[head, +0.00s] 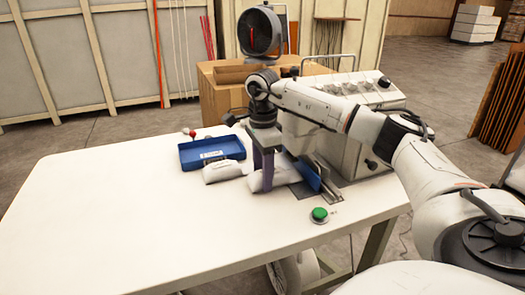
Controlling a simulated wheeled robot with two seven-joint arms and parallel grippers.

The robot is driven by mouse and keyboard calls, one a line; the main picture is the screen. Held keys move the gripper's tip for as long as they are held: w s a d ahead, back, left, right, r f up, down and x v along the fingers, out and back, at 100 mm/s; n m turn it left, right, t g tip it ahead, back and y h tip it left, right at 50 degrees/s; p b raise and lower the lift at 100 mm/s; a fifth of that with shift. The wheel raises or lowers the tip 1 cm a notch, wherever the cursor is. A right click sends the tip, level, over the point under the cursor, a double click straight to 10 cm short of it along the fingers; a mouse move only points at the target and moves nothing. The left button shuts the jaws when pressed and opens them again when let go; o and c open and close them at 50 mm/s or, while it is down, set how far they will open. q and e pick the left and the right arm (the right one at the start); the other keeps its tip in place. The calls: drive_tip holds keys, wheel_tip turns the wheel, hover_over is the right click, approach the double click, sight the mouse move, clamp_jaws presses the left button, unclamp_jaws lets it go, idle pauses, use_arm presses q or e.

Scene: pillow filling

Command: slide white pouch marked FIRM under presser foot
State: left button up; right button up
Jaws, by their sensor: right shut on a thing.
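My right gripper (262,168) points down over the table near the machine, its purple fingers shut on a white pouch (259,183). The fingers partly cover this pouch, and I cannot read any mark on it. A second white pouch (222,171) lies on the table to its left, in front of the blue tray. The grey-white machine (350,140) stands to the right, with a blue plate (308,176) and a metal part at its near side. I cannot make out the presser foot clearly. The held pouch is just left of the blue plate. My left gripper is not in view.
The blue tray (190,158) with a white label sits at the table's back. A small red-topped thing (192,133) is behind it. A green button (319,214) is near the table's right front edge. The left of the white table (100,220) is clear. Cardboard boxes (220,95) stand behind.

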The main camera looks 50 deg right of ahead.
drive_tip(key=shift+f, duration=0.15)
idle(0.4)
drive_tip(key=o, duration=1.1)
drive_tip(key=shift+p, duration=0.35)
drive_tip(key=shift+w+a+r+p, duration=0.1)
drive_tip(key=shift+a+r+p, duration=0.05)
drive_tip(key=shift+r+p, duration=0.5)
drive_tip(key=shift+w+a+r+p, duration=0.1)
drive_tip(key=shift+a+r+p, duration=0.05)
drive_tip(key=shift+r+p, duration=0.4)
drive_tip(key=shift+w+a+r+p, duration=0.1)
drive_tip(key=shift+a+r+p, duration=0.15)
drive_tip(key=shift+r, duration=0.25)
drive_tip(key=shift+w+a+r+p, duration=0.1)
drive_tip(key=shift+r+p, duration=0.2)
drive_tip(key=shift+r, duration=0.15)
drive_tip(key=shift+w+a+r, duration=0.1)
drive_tip(key=shift+a+r, duration=0.15)
drive_tip(key=shift+r, duration=0.6)
